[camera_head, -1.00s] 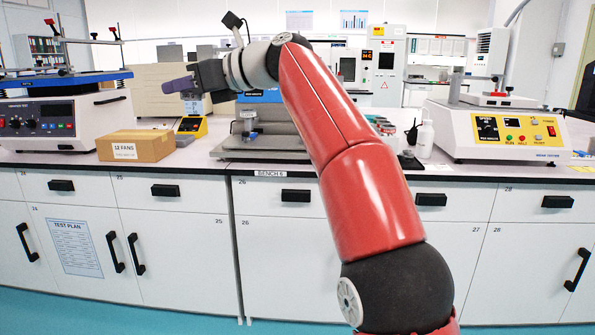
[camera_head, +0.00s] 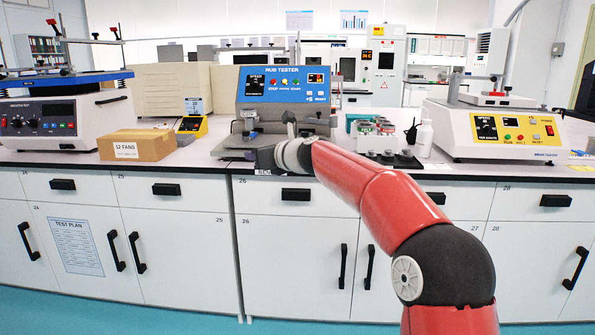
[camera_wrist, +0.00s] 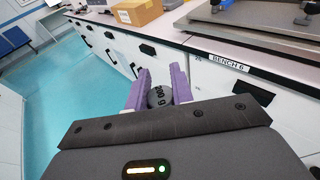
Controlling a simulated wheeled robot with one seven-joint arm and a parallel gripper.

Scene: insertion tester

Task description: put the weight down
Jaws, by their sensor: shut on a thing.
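In the wrist view my gripper (camera_wrist: 160,82) has its purple fingers closed on a dark grey round weight (camera_wrist: 160,97) with pale lettering, partly legible. The weight sits between the fingers, in front of the drawer fronts. In the head view my gripper (camera_head: 264,158) is a dark shape at the bench's front edge, before the rub tester (camera_head: 285,80) with its blue panel. The weight and fingertips cannot be made out there. The tester's grey base plate (camera_head: 236,150) lies just behind my gripper and shows at the top of the wrist view (camera_wrist: 265,20).
A cardboard box (camera_head: 137,146) and a yellow device (camera_head: 190,126) stand left of the tester. A tray of small items (camera_head: 375,133), a white bottle (camera_head: 424,140) and a yellow-fronted machine (camera_head: 495,130) stand right. The bench edge (camera_wrist: 228,63) runs beside my gripper.

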